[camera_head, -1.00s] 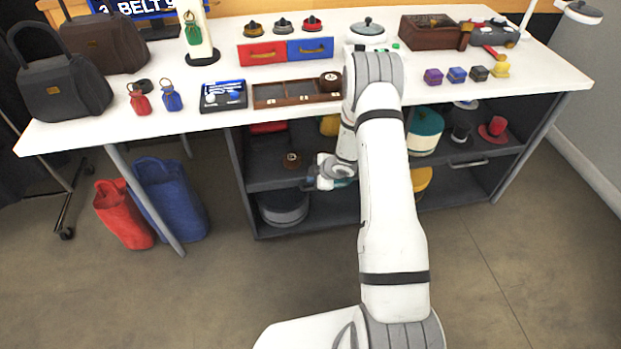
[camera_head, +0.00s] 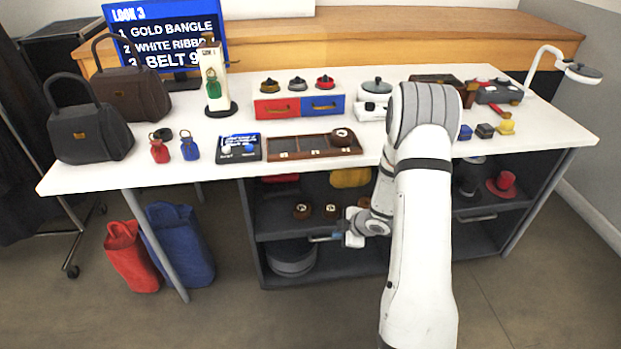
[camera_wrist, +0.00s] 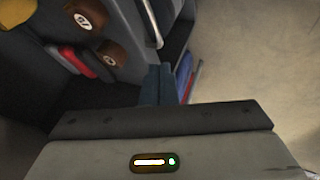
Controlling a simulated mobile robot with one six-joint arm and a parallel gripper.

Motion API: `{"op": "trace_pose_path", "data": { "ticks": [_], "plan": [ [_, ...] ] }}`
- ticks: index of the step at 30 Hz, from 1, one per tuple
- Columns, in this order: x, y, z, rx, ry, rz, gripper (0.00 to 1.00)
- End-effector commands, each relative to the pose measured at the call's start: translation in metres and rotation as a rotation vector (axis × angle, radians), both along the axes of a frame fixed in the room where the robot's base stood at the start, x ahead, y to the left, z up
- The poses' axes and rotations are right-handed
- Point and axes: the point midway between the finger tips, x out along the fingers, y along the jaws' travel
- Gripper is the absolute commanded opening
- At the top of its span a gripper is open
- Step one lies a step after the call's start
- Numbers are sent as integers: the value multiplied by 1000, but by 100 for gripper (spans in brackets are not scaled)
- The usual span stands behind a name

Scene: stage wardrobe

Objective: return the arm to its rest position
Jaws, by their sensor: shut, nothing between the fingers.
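My gripper (camera_head: 318,238) shows in the head view in front of the open shelves, below the table top. It is shut and empty. My white arm reaches down to it from the upper right and hides part of the shelves. In the wrist view the gripper's dark blue fingers (camera_wrist: 158,84) are together, with nothing between them.
The white table (camera_head: 370,155) carries handbags, a wooden tray (camera_head: 283,148), red and blue drawers and small boxes. Below are dark shelves (camera_head: 275,215) with rolled items and hats. Red (camera_head: 132,262) and blue (camera_head: 182,250) bags stand on the floor at left. The front floor is clear.

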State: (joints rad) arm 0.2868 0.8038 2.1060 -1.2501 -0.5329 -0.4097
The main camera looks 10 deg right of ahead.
Motion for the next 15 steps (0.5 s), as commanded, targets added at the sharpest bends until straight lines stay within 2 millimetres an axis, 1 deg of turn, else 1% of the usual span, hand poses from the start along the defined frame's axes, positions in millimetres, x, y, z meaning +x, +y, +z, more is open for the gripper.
{"op": "trace_pose_path", "data": {
  "ticks": [3,5,8,11,12,14,15],
  "plan": [
    [0,0,2,-2,0,-2,0],
    [2,-2,9,-10,-1,-17,0],
    [7,-8,40,-44,-4,-76,0],
    [11,-18,92,-94,-6,-192,0],
    [10,-23,115,-114,-4,-248,0],
    [7,-29,151,-138,1,-338,0],
    [3,-33,173,-149,6,-400,0]
  ]
}}
